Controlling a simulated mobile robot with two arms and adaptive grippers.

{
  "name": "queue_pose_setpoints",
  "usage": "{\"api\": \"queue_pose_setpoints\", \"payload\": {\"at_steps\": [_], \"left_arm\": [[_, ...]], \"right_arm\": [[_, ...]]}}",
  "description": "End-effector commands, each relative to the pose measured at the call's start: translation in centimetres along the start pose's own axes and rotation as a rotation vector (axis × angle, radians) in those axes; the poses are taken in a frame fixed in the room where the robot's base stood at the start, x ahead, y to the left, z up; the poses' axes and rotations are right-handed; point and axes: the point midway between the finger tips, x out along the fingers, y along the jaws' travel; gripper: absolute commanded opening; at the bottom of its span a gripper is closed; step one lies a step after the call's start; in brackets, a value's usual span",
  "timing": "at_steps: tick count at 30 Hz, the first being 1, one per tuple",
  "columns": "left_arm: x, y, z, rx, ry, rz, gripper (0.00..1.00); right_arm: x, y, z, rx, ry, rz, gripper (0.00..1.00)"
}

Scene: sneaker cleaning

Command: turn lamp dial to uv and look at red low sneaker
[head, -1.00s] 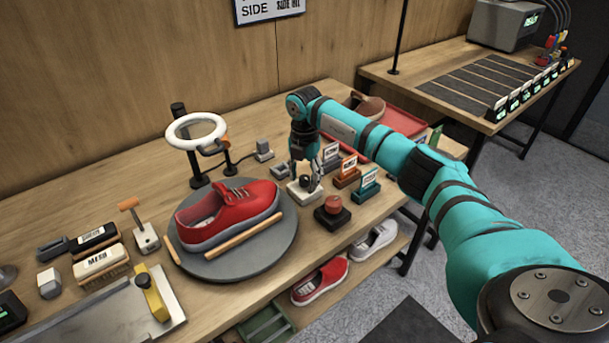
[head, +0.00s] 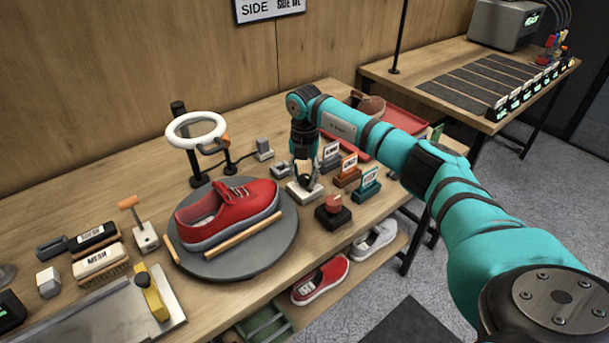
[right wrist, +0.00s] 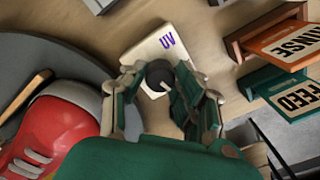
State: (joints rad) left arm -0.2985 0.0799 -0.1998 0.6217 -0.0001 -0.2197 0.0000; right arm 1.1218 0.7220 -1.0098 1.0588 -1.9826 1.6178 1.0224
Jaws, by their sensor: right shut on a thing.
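The red low sneaker (head: 228,212) lies on the round grey turntable (head: 258,262), under the white ring lamp (head: 196,131). It shows partly at the lower left of the right wrist view (right wrist: 52,135). My right gripper (head: 305,176) points down over the base and is shut on the knob, with one finger on each side in the right wrist view (right wrist: 157,92). My left gripper is not in view.
Orange (head: 347,174) and teal (head: 367,189) label stands and a red button on a black base (head: 333,212) crowd close to my right gripper. Brushes (head: 98,262) and a metal tray (head: 100,318) lie at the left. More shoes (head: 320,280) sit on the lower shelf.

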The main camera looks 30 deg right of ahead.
Motion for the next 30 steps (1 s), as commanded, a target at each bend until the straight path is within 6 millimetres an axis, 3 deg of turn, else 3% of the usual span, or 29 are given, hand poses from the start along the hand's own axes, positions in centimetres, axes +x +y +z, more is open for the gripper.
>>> {"api": "queue_pose_setpoints", "payload": {"at_steps": [30], "left_arm": [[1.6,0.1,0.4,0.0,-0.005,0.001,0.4]], "right_arm": [[-0.1,0.0,0.1,-0.96,-0.003,0.001,0.0]]}}
